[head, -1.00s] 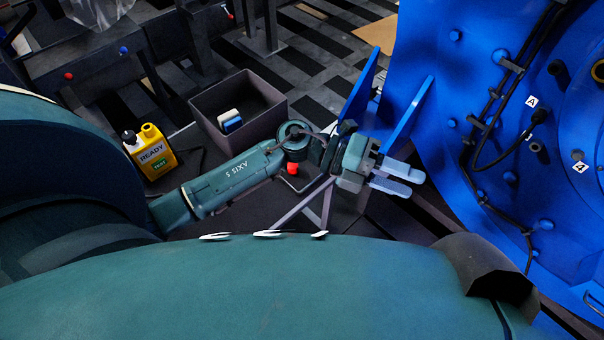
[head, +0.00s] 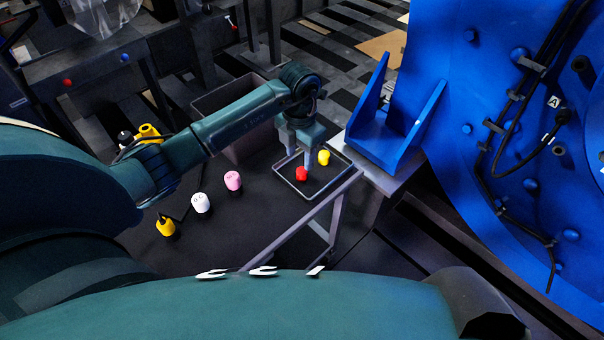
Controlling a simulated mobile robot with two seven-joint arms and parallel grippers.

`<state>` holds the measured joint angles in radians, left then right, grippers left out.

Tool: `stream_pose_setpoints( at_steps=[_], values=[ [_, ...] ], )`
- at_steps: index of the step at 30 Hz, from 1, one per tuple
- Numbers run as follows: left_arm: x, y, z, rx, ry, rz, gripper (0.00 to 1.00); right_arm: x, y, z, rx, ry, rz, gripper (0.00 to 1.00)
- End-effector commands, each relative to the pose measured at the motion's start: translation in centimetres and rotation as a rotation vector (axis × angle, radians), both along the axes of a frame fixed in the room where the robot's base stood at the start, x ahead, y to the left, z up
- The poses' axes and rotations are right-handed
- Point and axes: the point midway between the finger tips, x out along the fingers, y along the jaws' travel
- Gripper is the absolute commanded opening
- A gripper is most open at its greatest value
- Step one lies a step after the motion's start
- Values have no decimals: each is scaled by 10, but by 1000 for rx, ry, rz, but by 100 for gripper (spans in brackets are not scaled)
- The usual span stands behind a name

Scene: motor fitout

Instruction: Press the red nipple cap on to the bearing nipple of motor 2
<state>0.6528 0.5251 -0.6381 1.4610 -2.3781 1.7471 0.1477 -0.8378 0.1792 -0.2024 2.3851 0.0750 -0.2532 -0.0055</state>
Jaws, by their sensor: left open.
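The red cap (head: 302,174) stands in a shallow dark tray (head: 312,199) on the cart top, with a yellow cap (head: 323,157) beside it. My left gripper (head: 300,160) points down over the tray, its fingers open, with the tips close to the red cap. I cannot tell whether they touch it or are around it. A large blue motor (head: 480,110) stands on the right, with cables and an "A" label on its face. I cannot tell its motor number or make out the bearing nipple. My right gripper is out of view.
A pink (head: 233,181), a white (head: 201,203) and a yellow-topped piece (head: 165,226) stand on the dark surface left of the tray. A grey bin (head: 240,95) is behind my left arm. A blue bracket (head: 385,135) stands between tray and motor.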

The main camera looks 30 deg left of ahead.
Motion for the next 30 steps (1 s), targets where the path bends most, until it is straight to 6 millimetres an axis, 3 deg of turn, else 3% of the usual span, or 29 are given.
stream_pose_setpoints(
  at_steps=[5, 13, 23, 30],
  values=[
    [1, -1, -13, -3, 1, 1, 45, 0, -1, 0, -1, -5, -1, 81],
    [5, -2, -52, -2, 1, 1, 45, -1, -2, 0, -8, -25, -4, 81],
    [5, -2, -58, -1, -1, -1, 45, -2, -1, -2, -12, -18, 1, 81],
    [5, -2, -57, -1, -1, -1, 25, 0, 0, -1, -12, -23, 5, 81]
  ],
)
